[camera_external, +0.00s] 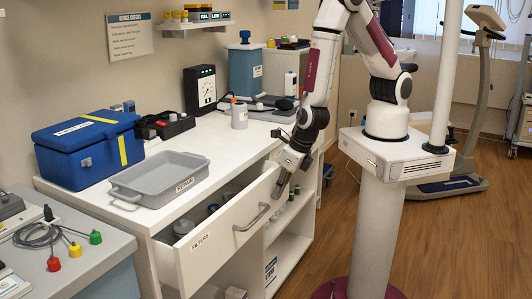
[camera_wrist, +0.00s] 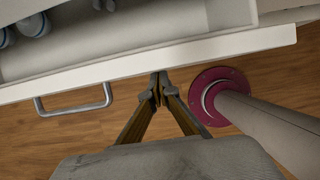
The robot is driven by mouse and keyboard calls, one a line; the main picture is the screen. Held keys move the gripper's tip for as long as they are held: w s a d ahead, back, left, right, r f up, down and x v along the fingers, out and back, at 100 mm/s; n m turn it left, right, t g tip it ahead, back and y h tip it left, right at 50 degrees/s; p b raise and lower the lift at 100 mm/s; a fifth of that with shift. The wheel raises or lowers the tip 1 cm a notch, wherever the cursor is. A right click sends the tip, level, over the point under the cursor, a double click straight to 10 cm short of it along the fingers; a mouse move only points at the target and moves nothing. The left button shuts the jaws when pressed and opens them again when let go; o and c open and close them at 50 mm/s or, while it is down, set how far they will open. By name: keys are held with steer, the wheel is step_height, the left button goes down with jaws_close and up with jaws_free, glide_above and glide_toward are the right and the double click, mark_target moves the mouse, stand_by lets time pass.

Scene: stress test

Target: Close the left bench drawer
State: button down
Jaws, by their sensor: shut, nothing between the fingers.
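The left bench drawer (camera_external: 232,233), with a white front and a label at its left, is pulled out from the bench. Its metal bar handle (camera_external: 252,217) also shows in the wrist view (camera_wrist: 73,103). Small containers are partly visible inside it. My gripper (camera_external: 288,180) is shut and empty at the right end of the drawer front. In the wrist view, the shut fingertips (camera_wrist: 158,78) are right at the outer face of the drawer front, to the right of the handle. I cannot tell whether they touch it.
Open shelves (camera_external: 285,250) are below. My pedestal stands at the right. Wooden floor is clear in front of the drawer.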

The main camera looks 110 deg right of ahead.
mark_target(267, 187)
steer(key=w+d, duration=0.6)
stand_by(0.7)
steer(key=s+a, duration=0.3)
steer(key=shift+s+a, duration=0.2)
steer(key=shift+r, duration=0.3)
steer(key=shift+v, duration=4.6)
